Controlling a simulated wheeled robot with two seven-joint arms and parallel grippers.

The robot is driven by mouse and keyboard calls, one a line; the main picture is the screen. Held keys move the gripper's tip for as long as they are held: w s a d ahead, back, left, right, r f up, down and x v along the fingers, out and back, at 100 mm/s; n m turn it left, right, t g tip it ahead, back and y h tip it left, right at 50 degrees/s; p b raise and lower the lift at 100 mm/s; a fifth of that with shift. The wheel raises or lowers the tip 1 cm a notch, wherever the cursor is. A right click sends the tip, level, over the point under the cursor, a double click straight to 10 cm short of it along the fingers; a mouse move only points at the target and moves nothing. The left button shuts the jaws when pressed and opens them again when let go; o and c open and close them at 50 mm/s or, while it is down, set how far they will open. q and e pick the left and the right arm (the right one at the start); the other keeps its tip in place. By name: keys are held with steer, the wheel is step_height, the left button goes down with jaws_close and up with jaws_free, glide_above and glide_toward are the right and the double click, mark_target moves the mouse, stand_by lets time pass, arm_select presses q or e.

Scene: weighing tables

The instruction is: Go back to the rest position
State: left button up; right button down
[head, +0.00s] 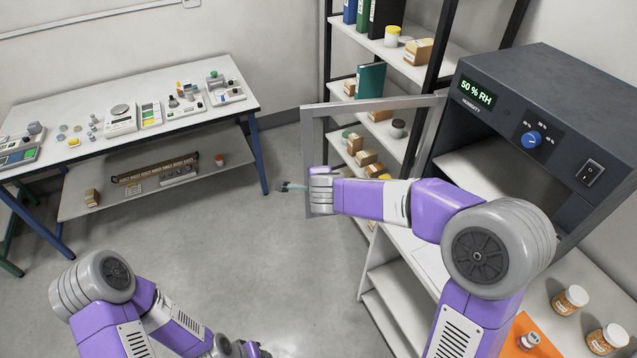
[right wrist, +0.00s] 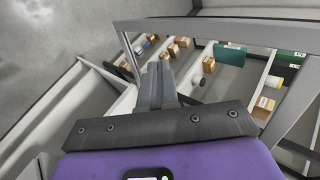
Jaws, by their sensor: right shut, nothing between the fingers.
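My right gripper (head: 281,187) points left in the head view, beside the outer edge of the open chamber door (head: 309,140). In the right wrist view, my right gripper (right wrist: 157,68) has its fingers together with nothing between them. The door frame (right wrist: 225,28) also crosses that view; I cannot tell whether the gripper touches it. My left gripper (head: 250,350) is low at the bottom edge of the head view, partly cut off, and its fingers cannot be made out.
The dark humidity chamber (head: 545,85) reads 50 % RH and stands open at the right. Jars (head: 570,300) and an orange mat (head: 517,345) are at lower right. Shelves (head: 448,50) stand behind the door. A weighing table (head: 75,105) is at left. The floor (head: 235,255) between is clear.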

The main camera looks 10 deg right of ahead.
steer(key=s+f+n+g+y+b, duration=0.1)
steer(key=s+f+n+g+b, duration=0.3)
steer(key=f, duration=1.1)
steer(key=s+f+n+b, duration=0.1)
steer(key=s+f+n, duration=0.45)
steer(key=f, duration=0.85)
steer(key=s+a+f+n+g+y+b, duration=0.1)
steer(key=s+a+f+n+g+y, duration=0.1)
steer(key=s+f, duration=0.5)
steer(key=s+a+f+n+g+y+b, duration=0.1)
steer(key=s+f+n, duration=0.4)
steer(key=s, duration=0.7)
step_height(320, 180, down, 2)
steer(key=shift+s+a+g+y+b, duration=0.2)
steer(key=shift+a+g+y+b, duration=0.25)
steer(key=shift+g+b, duration=0.45)
steer(key=shift+w, duration=0.1)
